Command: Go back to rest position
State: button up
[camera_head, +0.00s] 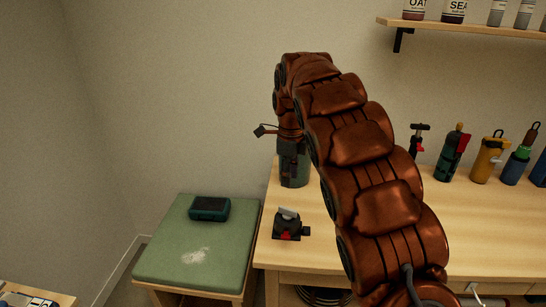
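My arm, with copper-brown links, rises from the lower right and bends over at the top. My gripper (290,165) hangs down from its end over the left part of the wooden workbench (350,235). The fingers are dark and small here, and I cannot tell whether they are open or shut. A dark green cylinder (303,172) shows right by the fingers, partly covered by them. I cannot tell whether they touch it.
A small dark device with a red part (287,228) sits near the bench's front left. A dark teal box (209,208) lies on a green padded stool (165,255) to the left. Several bottles and tools (485,157) line the bench's back right, below a wall shelf (470,27).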

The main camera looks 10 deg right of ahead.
jog(key=s+d+r+n+p, duration=0.1)
jog(key=s+r+n+p, duration=0.15)
jog(key=s+n, duration=0.6)
jog(key=s+d+r+n+p, duration=0.1)
jog(key=s+r+n, duration=0.25)
jog(key=s, duration=0.95)
jog(key=s+a+f+n+g+p, duration=0.1)
jog(key=s+f+n, duration=0.1)
jog(key=s+n, duration=0.4)
jog(key=s+a+f+n+p, duration=0.1)
jog(key=s+f+n, duration=0.2)
jog(key=s+n, duration=0.4)
jog(key=s, duration=0.8)
jog(key=shift+n+g, duration=0.3)
jog(key=shift+g, duration=0.1)
jog(key=shift+s+a, duration=0.1)
jog(key=shift+c, duration=0.4)
